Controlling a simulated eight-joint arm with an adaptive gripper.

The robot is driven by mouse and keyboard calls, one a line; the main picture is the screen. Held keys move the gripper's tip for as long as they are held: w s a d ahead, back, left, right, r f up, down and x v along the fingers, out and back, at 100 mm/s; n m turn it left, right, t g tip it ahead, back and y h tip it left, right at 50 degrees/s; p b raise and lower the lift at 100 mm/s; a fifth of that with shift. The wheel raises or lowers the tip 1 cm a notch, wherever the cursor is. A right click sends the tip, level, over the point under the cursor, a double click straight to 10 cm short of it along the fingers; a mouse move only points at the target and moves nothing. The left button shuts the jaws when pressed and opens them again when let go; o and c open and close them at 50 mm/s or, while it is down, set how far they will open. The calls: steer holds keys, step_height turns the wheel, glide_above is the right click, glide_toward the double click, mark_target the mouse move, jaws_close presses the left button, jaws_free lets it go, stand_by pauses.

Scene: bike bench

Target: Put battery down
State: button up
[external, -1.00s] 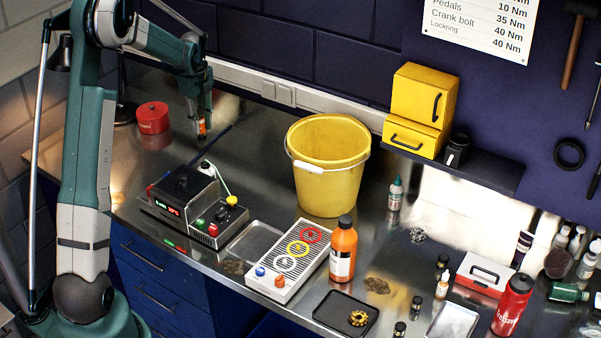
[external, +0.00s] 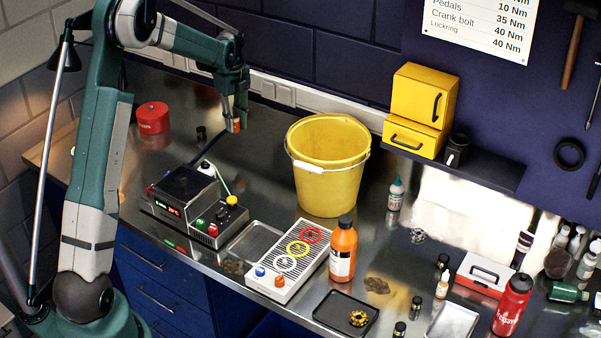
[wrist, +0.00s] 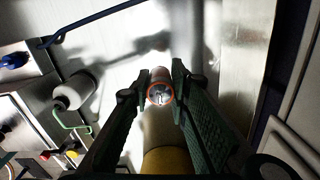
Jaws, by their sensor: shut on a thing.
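The battery (external: 234,125) is a small orange cylinder held at the tips of my gripper (external: 238,117). In the wrist view, the battery (wrist: 160,88) shows end-on, with an orange rim and a shiny metallic end, between the two green fingers of my gripper (wrist: 160,92). My gripper is shut on it and holds it pointing down above the back of the metal bench, left of the yellow bucket. A gap to the bench appears in the external view. The battery's sides are partly hidden by the fingers.
The yellow bucket (external: 326,185) stands to the right. A control box with a red display (external: 195,208) is in front. A white panel with coloured rings (external: 290,262) lies nearer the front.

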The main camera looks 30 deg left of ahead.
steer(key=shift+w+d, duration=0.3)
steer(key=shift+d, duration=0.25)
steer(key=shift+w+d, duration=0.3)
steer(key=shift+d, duration=0.25)
glide_above(242, 155)
steer(key=shift+w+a+f, duration=0.1)
steer(key=shift+f, duration=3)
steer(key=shift+f+p, duration=0.3)
steer(key=shift+f, duration=1.6)
steer(key=shift+f, duration=0.2)
steer(key=o, duration=1)
steer(key=shift+c, duration=0.2)
